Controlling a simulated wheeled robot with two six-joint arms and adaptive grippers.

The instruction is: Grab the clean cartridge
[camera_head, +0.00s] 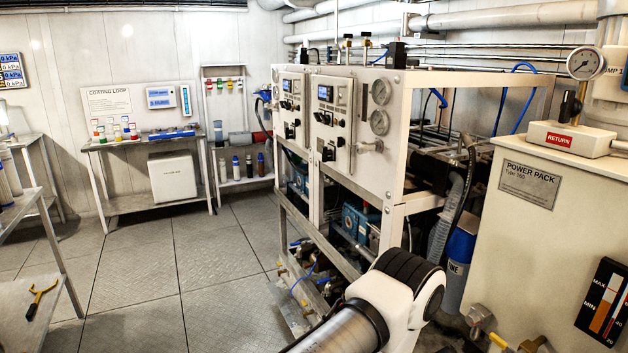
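Several upright cylinders stand on the low shelf of a rack at the back wall: a white and blue one (236,168), a dark one (249,166) and a brown one (261,163) among them. Pale cylinders (8,178) also show at the left edge, partly cut off by the frame. I cannot tell which of these is the clean cartridge. One of my arms crosses the bottom of the view, right of the middle, with a white and black joint. Neither of my grippers is in view.
The white twin watermaker frame (398,165) fills the middle right. The power pack cabinet (528,215) stands at the right. A bench (140,143) is at the back left and a grey table (35,280) at the near left. The tiled floor (180,260) between them is open.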

